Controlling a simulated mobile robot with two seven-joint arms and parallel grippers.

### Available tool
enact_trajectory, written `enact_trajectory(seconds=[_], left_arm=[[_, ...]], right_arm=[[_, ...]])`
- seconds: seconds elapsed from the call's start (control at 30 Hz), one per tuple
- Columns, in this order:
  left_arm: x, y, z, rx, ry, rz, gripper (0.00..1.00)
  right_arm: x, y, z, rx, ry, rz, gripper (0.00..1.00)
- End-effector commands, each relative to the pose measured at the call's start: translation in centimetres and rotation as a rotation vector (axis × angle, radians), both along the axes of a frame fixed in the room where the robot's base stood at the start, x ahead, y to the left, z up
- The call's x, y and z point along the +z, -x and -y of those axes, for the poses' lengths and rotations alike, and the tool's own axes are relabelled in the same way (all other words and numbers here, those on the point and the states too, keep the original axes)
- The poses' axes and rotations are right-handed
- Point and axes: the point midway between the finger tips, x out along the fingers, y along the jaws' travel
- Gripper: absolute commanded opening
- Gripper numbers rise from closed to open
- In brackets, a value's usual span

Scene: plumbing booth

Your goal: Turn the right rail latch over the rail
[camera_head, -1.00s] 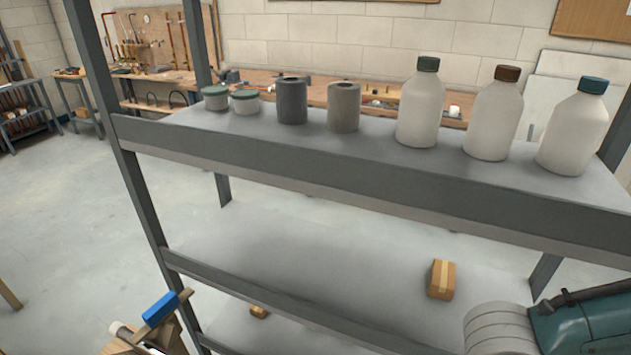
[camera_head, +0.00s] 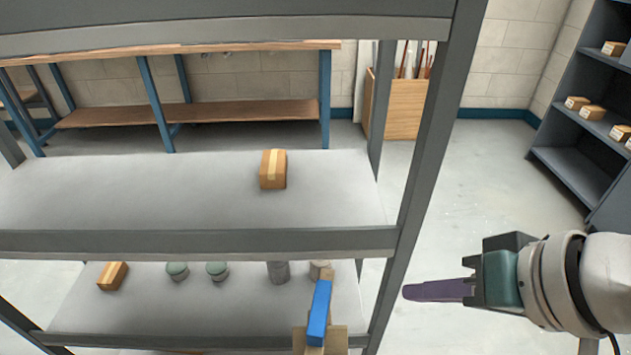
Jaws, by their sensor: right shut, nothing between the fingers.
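A blue bar (camera_head: 319,312), apparently the right rail latch, sits on a light wooden piece (camera_head: 338,338) at the bottom, left of the right shelf post. It points away from me, slightly tilted in the picture. It overlaps the lower shelf and its front rail (camera_head: 220,341) in the picture; I cannot tell whether it touches them. My right gripper (camera_head: 410,292) comes in from the right, with dark purple fingers pointing left. It is shut and empty, to the right of the latch and apart from it. My left gripper is not in view.
The grey shelf's right post (camera_head: 424,150) stands between my right gripper and the latch in the picture. A small carton (camera_head: 272,170) lies on the middle shelf; jars, cans and another carton stand lower. Floor (camera_head: 470,190) is clear toward the dark rack (camera_head: 578,170) at right.

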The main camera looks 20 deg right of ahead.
Motion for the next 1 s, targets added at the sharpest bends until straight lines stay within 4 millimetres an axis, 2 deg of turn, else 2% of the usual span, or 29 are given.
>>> enact_trajectory(seconds=[0.1, 0.37, 0.43, 0.6, 1.0], left_arm=[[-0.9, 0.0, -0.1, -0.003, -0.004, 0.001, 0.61], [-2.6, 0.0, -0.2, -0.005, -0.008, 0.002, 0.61], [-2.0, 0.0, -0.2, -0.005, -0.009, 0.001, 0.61], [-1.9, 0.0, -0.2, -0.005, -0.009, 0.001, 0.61], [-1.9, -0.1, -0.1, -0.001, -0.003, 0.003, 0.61]], right_arm=[[-2.3, -1.5, -0.7, 0.0, -0.001, 0.0, 0.0], [-6.7, -4.5, -2.0, 0.001, 0.0, -0.001, 0.0], [-6.2, -5.0, -3.2, 0.004, -0.002, 0.001, 0.0], [-6.3, -5.8, -4.9, 0.004, 0.0, -0.001, 0.0], [-6.3, -6.1, -5.5, 0.004, 0.002, -0.002, 0.0]])
